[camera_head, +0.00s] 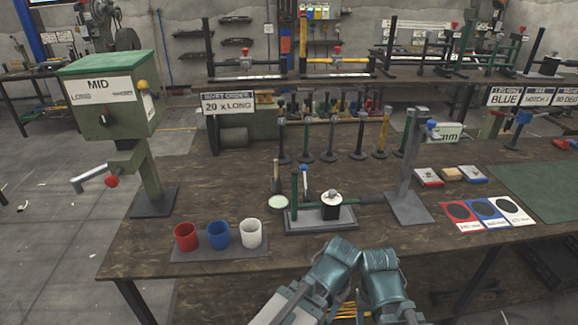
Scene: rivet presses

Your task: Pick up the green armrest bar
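Several upright bars on round dark bases stand in a row at the back of the near workbench. A green bar (408,131) shows at the right end of this row, partly behind a grey post stand; a yellow bar (384,130) is to its left. Which green piece is the armrest bar is hard to tell, as other bars look dark or greenish. My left gripper (341,250) and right gripper (379,258) are close together at the bench's front edge, well short of the row. Their fingertips are not clearly visible.
A fixture (318,222) with a green post and white-topped black block lies between my grippers and the row. The grey post stand (409,208) is right of it. Red (185,237), blue (219,235) and white (251,233) cups and a green MID machine (108,100) are left.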

